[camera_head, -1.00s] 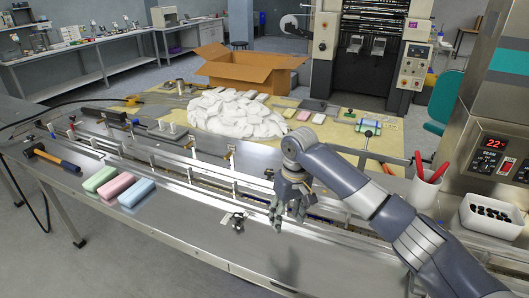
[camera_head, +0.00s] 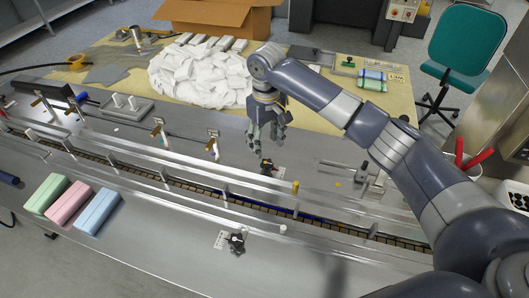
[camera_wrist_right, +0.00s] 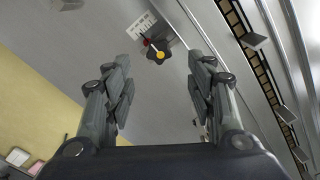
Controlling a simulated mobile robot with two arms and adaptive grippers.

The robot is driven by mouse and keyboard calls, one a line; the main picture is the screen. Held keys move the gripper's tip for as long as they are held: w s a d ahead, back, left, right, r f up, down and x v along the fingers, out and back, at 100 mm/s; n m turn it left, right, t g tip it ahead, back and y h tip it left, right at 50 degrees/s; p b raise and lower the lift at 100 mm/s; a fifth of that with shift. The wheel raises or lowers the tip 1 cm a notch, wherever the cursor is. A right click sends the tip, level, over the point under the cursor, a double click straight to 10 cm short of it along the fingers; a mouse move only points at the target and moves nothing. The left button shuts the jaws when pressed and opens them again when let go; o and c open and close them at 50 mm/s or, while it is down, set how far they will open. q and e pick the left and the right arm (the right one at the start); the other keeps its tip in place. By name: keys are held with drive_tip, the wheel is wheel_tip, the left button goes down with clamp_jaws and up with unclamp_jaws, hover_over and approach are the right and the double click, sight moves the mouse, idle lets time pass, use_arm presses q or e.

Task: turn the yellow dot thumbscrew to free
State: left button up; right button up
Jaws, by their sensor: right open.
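The yellow dot thumbscrew (camera_wrist_right: 159,54) is a dark lobed knob with a yellow dot on its centre, beside a white scale label (camera_wrist_right: 142,25) and a red mark, in the right wrist view. A small dark knob with a red mark (camera_head: 267,165) sits on the steel deck behind the guide rails in the head view. My right gripper (camera_head: 267,138) hangs just above and behind that knob, pointing down. In the right wrist view my right gripper (camera_wrist_right: 160,75) is open and empty, with the thumbscrew between its fingertips in the picture but apart from them. My left gripper is out of view.
Clear guide rails (camera_head: 150,160) run along the conveyor. A second dark knob (camera_head: 236,241) stands on the front deck. Green, pink and blue (camera_head: 98,211) blocks lie at the left. A white heap (camera_head: 200,75) and a cardboard box (camera_head: 220,15) are behind.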

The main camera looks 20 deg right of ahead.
sight(266, 162)
wheel_tip(266, 162, down, 4)
drive_tip(key=shift+d+r+p, duration=0.1)
drive_tip(key=shift+r+p, duration=0.15)
drive_tip(key=shift+p, duration=0.05)
drive_tip(key=f, duration=0.4)
drive_tip(key=shift+w, duration=0.2)
drive_tip(key=shift+c, duration=1.1)
drive_tip(key=c, duration=0.8)
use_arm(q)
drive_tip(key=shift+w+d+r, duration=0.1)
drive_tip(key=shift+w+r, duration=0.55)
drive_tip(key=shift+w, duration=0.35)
use_arm(e)
drive_tip(key=shift+c, duration=0.2)
